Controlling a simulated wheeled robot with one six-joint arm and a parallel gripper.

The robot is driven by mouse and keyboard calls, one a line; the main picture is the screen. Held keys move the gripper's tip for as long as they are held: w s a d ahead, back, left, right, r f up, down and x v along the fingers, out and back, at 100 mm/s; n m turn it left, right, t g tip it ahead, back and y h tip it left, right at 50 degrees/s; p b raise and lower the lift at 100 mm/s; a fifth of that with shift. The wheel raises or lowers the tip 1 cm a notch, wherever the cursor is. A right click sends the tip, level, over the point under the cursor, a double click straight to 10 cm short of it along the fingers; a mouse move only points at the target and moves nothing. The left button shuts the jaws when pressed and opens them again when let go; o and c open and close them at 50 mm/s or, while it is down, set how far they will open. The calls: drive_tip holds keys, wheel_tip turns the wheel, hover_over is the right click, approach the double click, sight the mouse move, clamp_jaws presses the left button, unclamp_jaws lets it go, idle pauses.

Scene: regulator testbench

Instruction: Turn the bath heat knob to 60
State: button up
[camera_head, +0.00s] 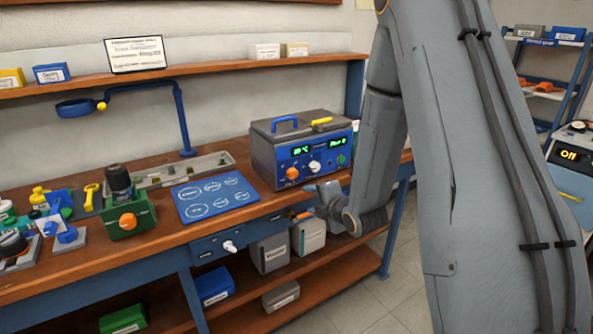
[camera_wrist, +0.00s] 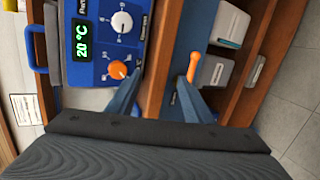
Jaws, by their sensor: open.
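The green display (camera_wrist: 82,38) reads 20 °C. My gripper (camera_wrist: 160,78) is open and empty, below and to the right of the orange knob in the head view, apart from it.
An orange handle (camera_wrist: 193,67) on the bench front lies near my right finger in the wrist view. The bench edge is close below the bath. A blue mat (camera_head: 213,197) lies left of the bath, and grey bins (camera_head: 270,252) stand on the lower shelf.

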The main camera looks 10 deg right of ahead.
sight(294, 175)
drive_tip(key=w+a+r+n+t+y+p, duration=0.1)
drive_tip(key=w+n, duration=0.1)
drive_tip(key=w+a+r+n+t+y+p, duration=0.1)
drive_tip(key=w+r+n, duration=0.1)
drive_tip(key=w, duration=0.1)
drive_tip(key=w+a+r+n+t+y+p, duration=0.1)
drive_tip(key=w+n+t+p, duration=0.1)
drive_tip(key=n, duration=0.1)
drive_tip(key=shift+w+r, duration=0.15)
drive_tip(key=shift+w, duration=0.1)
drive_tip(key=c, duration=1.1)
drive_tip(key=shift+o, duration=0.2)
